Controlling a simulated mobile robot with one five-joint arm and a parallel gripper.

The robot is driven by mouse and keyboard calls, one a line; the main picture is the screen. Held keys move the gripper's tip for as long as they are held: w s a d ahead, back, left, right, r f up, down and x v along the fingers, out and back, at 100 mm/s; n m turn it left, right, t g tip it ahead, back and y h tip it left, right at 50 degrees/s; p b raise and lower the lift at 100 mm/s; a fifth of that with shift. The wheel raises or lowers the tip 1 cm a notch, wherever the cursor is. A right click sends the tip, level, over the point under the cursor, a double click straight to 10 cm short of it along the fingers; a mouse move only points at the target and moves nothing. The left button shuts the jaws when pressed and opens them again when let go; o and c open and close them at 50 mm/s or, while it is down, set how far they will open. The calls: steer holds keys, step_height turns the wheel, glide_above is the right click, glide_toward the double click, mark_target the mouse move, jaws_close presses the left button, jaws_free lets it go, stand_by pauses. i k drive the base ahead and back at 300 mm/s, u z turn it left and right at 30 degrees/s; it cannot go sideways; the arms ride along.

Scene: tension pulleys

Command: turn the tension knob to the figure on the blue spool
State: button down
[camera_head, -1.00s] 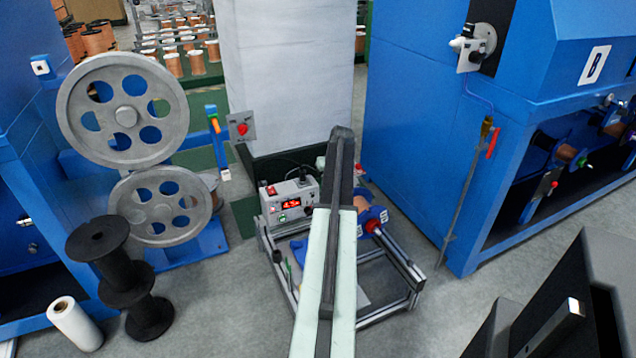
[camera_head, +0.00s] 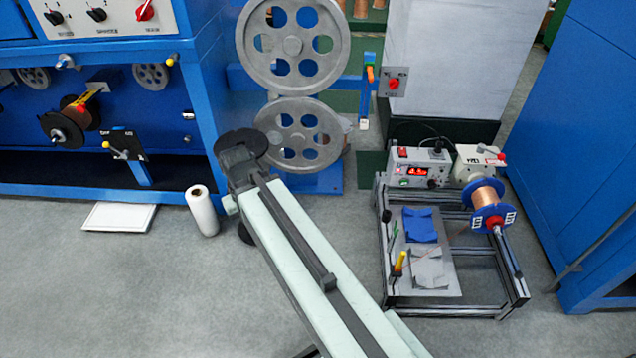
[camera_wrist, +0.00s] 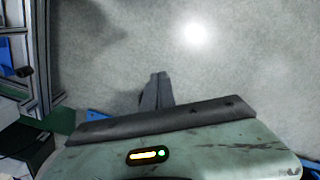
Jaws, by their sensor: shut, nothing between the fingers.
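A grey control box (camera_head: 410,180) with a red lit display and a black knob (camera_head: 432,183) stands behind the frame's left part. A pale unit (camera_head: 470,163) with a red-tipped lever is beside the spool. I cannot tell which is the tension knob. My gripper (camera_wrist: 156,90) is shut and empty over bare floor in the wrist view; its fingers are not distinct in the head view.
A metal frame (camera_head: 386,275) holds a plate with blue cloth and a yellow-handled tool. Two grey pulleys (camera_head: 292,45) stand behind. Blue machines flank the scene; floor is clear at lower left.

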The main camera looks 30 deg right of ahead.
mark_target(431, 184)
steer(key=u, duration=1.4)
steer(key=k, duration=1.05)
steer(key=z, duration=0.3)
